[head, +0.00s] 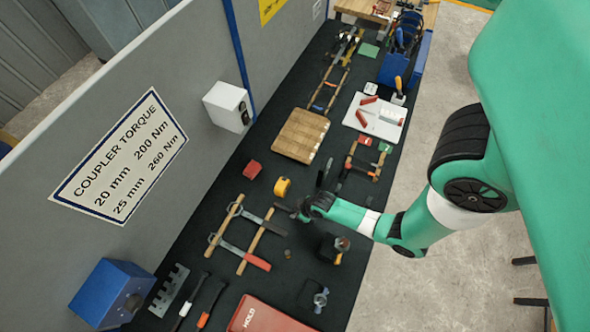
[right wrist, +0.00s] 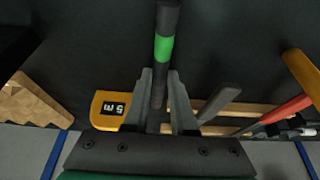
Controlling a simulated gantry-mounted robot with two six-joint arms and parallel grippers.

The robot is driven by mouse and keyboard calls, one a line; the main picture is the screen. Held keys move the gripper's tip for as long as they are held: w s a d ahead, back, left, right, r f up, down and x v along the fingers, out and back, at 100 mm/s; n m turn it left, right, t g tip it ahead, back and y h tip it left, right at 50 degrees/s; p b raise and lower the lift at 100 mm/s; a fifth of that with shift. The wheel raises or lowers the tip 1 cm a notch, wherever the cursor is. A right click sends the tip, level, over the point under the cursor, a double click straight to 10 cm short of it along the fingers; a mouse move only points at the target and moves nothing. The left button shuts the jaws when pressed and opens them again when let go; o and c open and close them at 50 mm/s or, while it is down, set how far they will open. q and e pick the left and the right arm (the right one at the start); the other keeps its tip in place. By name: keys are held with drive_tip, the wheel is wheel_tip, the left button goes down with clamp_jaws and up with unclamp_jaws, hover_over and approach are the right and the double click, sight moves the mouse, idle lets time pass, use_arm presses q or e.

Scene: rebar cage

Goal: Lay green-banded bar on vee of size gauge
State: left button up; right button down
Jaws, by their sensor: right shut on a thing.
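My right gripper (right wrist: 162,75) is shut on the green-banded bar (right wrist: 163,48), a dark bar with a bright green band. In the right wrist view the bar runs between the fingers, with the band beyond the fingertips. In the head view my right gripper (head: 299,212) is low over the bench, right of the yellow tape measure; the band cannot be made out there. A grey notched plate (head: 170,292), possibly the size gauge, lies at the lower left of the bench, away from the gripper. My left gripper is not in view.
The yellow tape measure (head: 282,187) also shows beside the fingers in the wrist view (right wrist: 108,112). Two wooden strips (head: 261,240) with bars across them lie left of the gripper. A red box (head: 262,318), a blue box (head: 110,293) and a wooden block (head: 300,136) stand around.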

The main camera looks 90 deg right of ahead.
drive_tip(key=c, duration=0.7)
unclamp_jaws()
drive_tip(key=shift+c, duration=0.2)
drive_tip(key=shift+s+r+p, duration=0.1)
drive_tip(key=shift+r+p, duration=0.35)
drive_tip(key=shift+r, duration=0.05)
drive_tip(key=p+v, duration=0.5)
drive_tip(key=v, duration=0.6)
drive_tip(key=shift+r, duration=0.1)
